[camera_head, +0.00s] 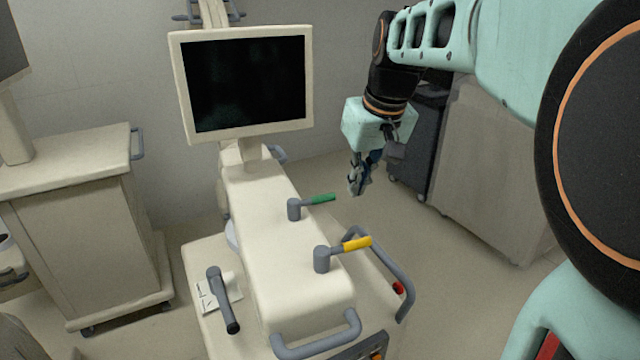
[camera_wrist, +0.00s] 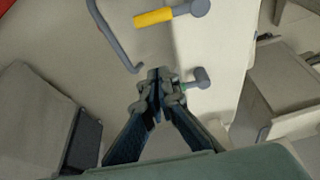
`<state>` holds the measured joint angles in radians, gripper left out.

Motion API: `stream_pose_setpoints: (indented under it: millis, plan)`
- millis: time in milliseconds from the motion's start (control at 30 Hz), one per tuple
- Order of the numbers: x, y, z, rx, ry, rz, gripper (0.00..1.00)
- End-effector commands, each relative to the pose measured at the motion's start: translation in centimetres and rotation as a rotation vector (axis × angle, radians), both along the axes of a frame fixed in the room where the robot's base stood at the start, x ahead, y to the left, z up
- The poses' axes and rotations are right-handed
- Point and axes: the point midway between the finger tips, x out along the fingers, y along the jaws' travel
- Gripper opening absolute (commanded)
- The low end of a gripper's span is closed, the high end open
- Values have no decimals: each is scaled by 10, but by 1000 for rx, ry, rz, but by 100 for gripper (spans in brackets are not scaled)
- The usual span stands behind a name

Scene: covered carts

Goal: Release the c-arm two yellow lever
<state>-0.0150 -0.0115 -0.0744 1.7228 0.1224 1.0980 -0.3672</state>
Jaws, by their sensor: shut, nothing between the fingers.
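The yellow lever (camera_head: 356,243) sticks out to the right from a grey upright post (camera_head: 321,259) on top of the cream C-arm cart (camera_head: 262,222). In the wrist view the yellow lever (camera_wrist: 153,18) is near the top, left of its grey knob. A green lever (camera_head: 322,198) stands farther back on the same cart; in the wrist view its grey post (camera_wrist: 202,78) shows and its handle is mostly hidden behind my fingers. My gripper (camera_head: 356,190) is shut and empty, in the air right of the green lever and apart from the yellow one. It also shows in the wrist view (camera_wrist: 160,76).
A monitor (camera_head: 248,84) stands at the cart's back. A grey side rail (camera_head: 385,265) with a red button runs right of the yellow lever, and a front handle (camera_head: 318,342) curves below. Covered carts stand left (camera_head: 85,225) and right (camera_head: 490,165). Open floor lies between.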

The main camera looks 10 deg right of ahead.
Motion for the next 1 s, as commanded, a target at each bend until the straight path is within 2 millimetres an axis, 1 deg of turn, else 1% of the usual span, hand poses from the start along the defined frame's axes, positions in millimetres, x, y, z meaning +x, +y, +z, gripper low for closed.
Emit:
stream_pose_setpoints:
  millis: [167,267,367,667,800,1000]
  plan:
    - [2,1,-6,1,1,-2,0]
    - [5,2,-18,2,4,-1,0]
    - [11,4,-35,2,6,-2,0]
    - [33,10,-97,2,6,-1,0]
    - [14,4,-97,3,0,-3,0]
    - [-2,0,-101,2,0,-2,0]
